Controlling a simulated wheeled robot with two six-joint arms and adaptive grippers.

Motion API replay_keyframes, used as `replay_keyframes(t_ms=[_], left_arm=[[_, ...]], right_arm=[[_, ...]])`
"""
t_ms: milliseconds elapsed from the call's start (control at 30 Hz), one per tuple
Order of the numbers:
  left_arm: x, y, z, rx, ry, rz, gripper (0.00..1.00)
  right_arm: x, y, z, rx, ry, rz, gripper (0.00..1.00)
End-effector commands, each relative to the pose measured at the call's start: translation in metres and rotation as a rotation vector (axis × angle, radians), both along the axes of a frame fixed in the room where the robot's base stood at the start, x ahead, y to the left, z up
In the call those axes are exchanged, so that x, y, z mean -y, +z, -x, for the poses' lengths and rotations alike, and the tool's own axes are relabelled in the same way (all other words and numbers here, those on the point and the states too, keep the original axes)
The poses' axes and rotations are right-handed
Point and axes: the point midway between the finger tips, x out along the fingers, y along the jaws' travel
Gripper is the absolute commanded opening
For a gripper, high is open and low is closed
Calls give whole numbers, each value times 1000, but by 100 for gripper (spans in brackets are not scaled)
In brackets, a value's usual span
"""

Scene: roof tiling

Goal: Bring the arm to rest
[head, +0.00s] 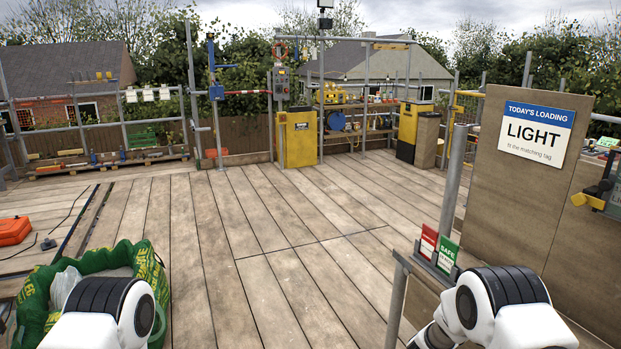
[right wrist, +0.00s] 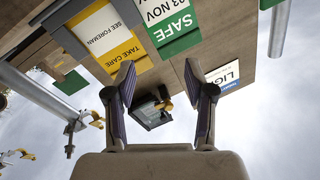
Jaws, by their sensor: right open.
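My right arm shows at the lower right of the head view, but its gripper is out of that frame. In the right wrist view my right gripper (right wrist: 163,82) is open, with nothing held between its fingers. That view is upside down. Beyond the fingers are a green SAFE tag (right wrist: 168,22) and a yellow TAKE CARE tag (right wrist: 108,36). In the head view a red tag (head: 427,241) and a green SAFE tag (head: 447,254) stand in a rack. My left arm shows at the lower left; its gripper is out of view.
A board with a LIGHT loading sign (head: 535,132) stands at the right, behind an upright pole (head: 453,190). A green bag (head: 35,300) is beside my left arm. An orange case (head: 14,231) lies at the left. The plank deck (head: 270,230) is clear in the middle.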

Motion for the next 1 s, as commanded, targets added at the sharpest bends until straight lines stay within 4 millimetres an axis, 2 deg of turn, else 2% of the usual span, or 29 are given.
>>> replay_keyframes(t_ms=[33,100,167,200,267,300,367,400,500,600,667,733,1000], left_arm=[[0,12,0,0,0,0,0],[0,17,0,0,0,0,0],[0,21,0,0,0,0,0],[0,22,0,0,0,0,0],[0,25,0,0,0,0,0],[0,25,0,0,0,0,0],[0,26,0,0,0,0,0],[0,26,0,0,0,0,0],[0,25,0,0,0,0,0],[0,25,0,0,0,0,0],[0,25,0,0,0,0,0],[0,25,0,0,0,0,0],[0,25,0,0,0,0,0]], right_arm=[[-6,-35,24,-175,91,-9,54],[-19,-87,61,-400,222,-40,54],[-34,-124,99,-578,328,-80,54],[-44,-146,127,-691,394,-113,54],[-61,-173,173,-853,489,-168,54],[-72,-187,205,-957,550,-208,54],[-90,-202,255,-1106,640,-273,54],[-102,-209,289,-1202,701,-318,54],[-130,-212,365,-1409,839,-425,54],[-150,-206,418,-1555,948,-505,54],[-157,-204,436,-1610,996,-536,54],[-163,-205,445,-1652,1033,-556,54],[-162,-205,446,-1657,1031,-559,54]])
